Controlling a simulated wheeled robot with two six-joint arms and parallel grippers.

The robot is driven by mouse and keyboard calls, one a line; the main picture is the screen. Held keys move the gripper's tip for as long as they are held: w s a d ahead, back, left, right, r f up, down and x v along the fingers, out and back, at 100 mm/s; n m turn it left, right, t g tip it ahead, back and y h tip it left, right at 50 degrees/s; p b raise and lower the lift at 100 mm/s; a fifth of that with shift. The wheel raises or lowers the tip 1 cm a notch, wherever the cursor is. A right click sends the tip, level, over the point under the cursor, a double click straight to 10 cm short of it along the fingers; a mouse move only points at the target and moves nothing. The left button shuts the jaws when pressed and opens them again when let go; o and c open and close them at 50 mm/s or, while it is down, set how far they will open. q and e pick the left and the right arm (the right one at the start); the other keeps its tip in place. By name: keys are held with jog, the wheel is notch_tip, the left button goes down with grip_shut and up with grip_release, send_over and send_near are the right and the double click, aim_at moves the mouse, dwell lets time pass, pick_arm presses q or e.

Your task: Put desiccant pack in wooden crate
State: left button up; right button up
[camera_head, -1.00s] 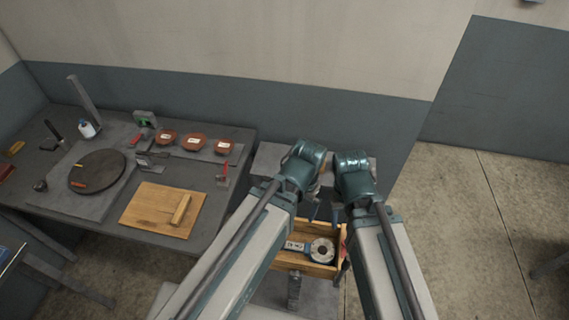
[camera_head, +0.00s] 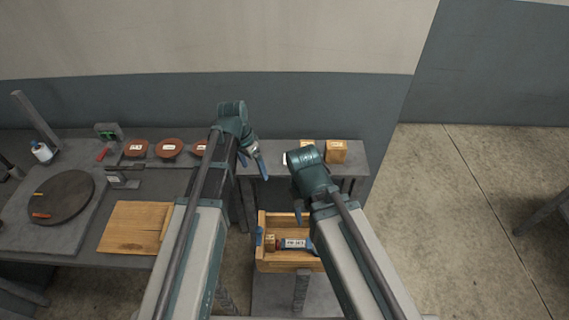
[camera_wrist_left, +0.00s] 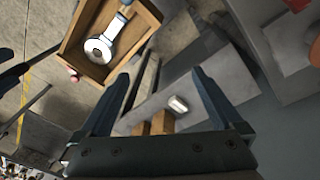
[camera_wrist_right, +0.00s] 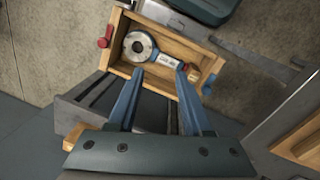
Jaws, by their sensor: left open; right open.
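The wooden crate (camera_head: 290,266) stands low in front of me, and its inside shows in the left wrist view (camera_wrist_left: 84,69) and right wrist view (camera_wrist_right: 187,48). A small pale pack (camera_wrist_left: 178,104), apparently the desiccant pack, lies on the grey shelf beside wooden blocks. In the head view only a white bit of it (camera_head: 285,158) shows beside my right wrist. My left gripper (camera_head: 254,164) is open and empty at the shelf's left end, apart from the pack. My right gripper (camera_wrist_right: 159,70) is open and empty near the crate; its fingers are partly hidden in the head view.
A ring-ended tool with a label (camera_wrist_right: 140,46) lies in the crate. Wooden blocks (camera_head: 336,151) stand on the shelf (camera_head: 355,158). A workbench at left holds a round dark plate (camera_head: 62,197), a wooden board (camera_head: 130,228) and reddish round containers (camera_head: 170,147).

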pick_arm(q)
jog(key=w+d+m+h, duration=0.1)
jog(key=w+d+m, duration=0.1)
jog(key=w+m, duration=0.45)
jog(key=w+d+m+h, duration=0.1)
jog(key=w+d+m, duration=0.2)
jog(key=w, duration=0.6)
jog(key=b, duration=0.9)
send_over(286, 158)
jog(key=a, duration=0.2)
jog(key=shift+m+h, duration=0.25)
jog(key=shift+h, duration=0.05)
notch_tip(286, 158, down, 8)
jog(key=shift+r, duration=0.15)
jog(key=shift+d, duration=0.1)
jog(key=b+x, duration=0.5)
jog(key=shift+s+f, duration=0.15)
jog(key=shift+f, duration=0.15)
jog(key=shift+r, duration=0.1)
jog(key=shift+c, duration=0.3)
